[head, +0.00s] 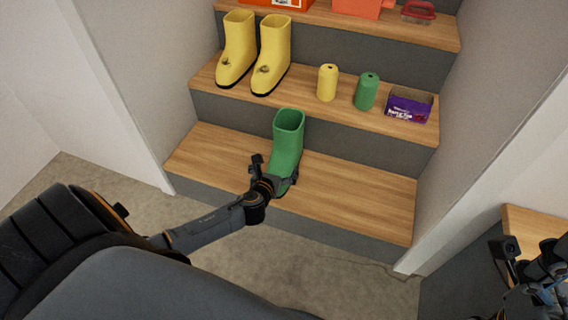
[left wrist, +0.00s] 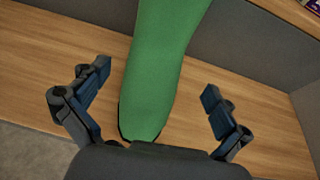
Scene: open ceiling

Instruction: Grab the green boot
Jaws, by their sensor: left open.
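The green boot (head: 287,140) stands upright on the lowest wooden step in the head view. My left gripper (head: 277,178) is at the boot's lower front and hides part of its foot. In the left wrist view the green boot (left wrist: 160,75) lies between the two spread fingers of my left gripper (left wrist: 155,85), with a gap on each side. The left gripper is open and holds nothing. My right gripper (head: 540,275) shows partly at the lower right edge of the head view, and its jaw state is unclear.
On the middle step stand a pair of yellow boots (head: 271,55), a yellow canister (head: 327,82), a green canister (head: 366,91) and a purple box (head: 409,105). Orange items and a red-handled thing (head: 418,12) are on the top step. White walls flank the steps. The lowest step (head: 355,195) is clear right of the boot.

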